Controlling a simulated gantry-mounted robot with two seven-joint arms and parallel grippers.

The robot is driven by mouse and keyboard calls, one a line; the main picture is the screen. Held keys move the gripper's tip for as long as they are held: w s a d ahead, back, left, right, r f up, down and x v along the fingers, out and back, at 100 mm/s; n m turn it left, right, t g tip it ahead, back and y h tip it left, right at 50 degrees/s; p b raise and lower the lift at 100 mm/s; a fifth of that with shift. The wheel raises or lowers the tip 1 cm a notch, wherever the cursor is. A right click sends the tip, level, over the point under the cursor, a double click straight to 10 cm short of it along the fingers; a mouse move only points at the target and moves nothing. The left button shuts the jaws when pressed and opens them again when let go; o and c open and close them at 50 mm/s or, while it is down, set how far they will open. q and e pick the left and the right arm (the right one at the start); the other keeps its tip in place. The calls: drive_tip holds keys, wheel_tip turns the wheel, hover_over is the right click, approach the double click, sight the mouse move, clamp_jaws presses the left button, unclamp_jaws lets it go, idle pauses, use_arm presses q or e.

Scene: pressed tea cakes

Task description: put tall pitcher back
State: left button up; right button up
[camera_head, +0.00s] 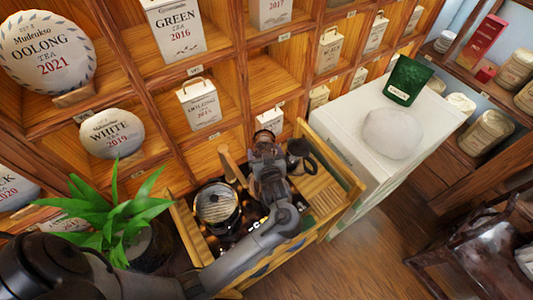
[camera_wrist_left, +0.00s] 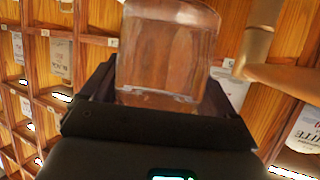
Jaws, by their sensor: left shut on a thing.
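My left gripper (camera_head: 265,143) reaches in over the wooden tea tray (camera_head: 345,203) in front of the shelves. In the left wrist view, the left gripper (camera_wrist_left: 160,88) is shut on a clear glass pitcher (camera_wrist_left: 167,48), with dark fingers on both sides of its lower part. The glass is see-through, with shelf wood showing behind it. In the head view I cannot make out the pitcher clearly; the gripper and wrist hide that spot. My right gripper is not in view.
A lidded round vessel (camera_head: 217,205) and a dark handled cup (camera_head: 300,152) stand on either side of my arm. A plant (camera_head: 115,210) is at left. A white cabinet (camera_head: 350,125) with a green pouch (camera_head: 407,80) and pale round cake (camera_head: 391,134) is at right.

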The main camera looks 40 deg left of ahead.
sight(273, 150)
use_arm(q)
drive_tip(key=shift+r, duration=0.45)
drive_tip(key=shift+s+a+f, duration=0.65)
drive_tip(key=shift+s+a, duration=0.1)
drive_tip(key=shift+s, duration=0.2)
drive_tip(key=shift+s+a, duration=0.1)
drive_tip(key=shift+a, duration=0.3)
drive_tip(key=shift+w+d+r+m+t+h, duration=0.15)
drive_tip(key=shift+w+m+t+h, duration=0.25)
drive_tip(key=shift+m+t+h, duration=0.15)
drive_tip(key=shift+w+d+r+m+t+h, duration=0.15)
drive_tip(key=shift+w+m+t+h, duration=0.3)
drive_tip(key=shift+m, duration=0.2)
drive_tip(key=d+m+h, duration=0.1)
drive_tip(key=w+d+r+m+t+h, duration=0.1)
drive_tip(key=w+d+m+t+h, duration=0.1)
drive_tip(key=shift+w+d+r, duration=0.1)
drive_tip(key=shift+d+r, duration=0.2)
drive_tip(key=shift+d, duration=0.05)
drive_tip(key=w+d+r+m+t+h, duration=0.1)
drive_tip(key=d+r+m+h, duration=0.3)
drive_tip(key=d, duration=0.4)
drive_tip(key=s+d+r+h+p, duration=0.1)
drive_tip(key=s+r+p, duration=0.8)
drive_tip(key=p, duration=0.5)
drive_tip(key=shift+m+h, duration=0.3)
drive_tip(key=shift+m, duration=0.1)
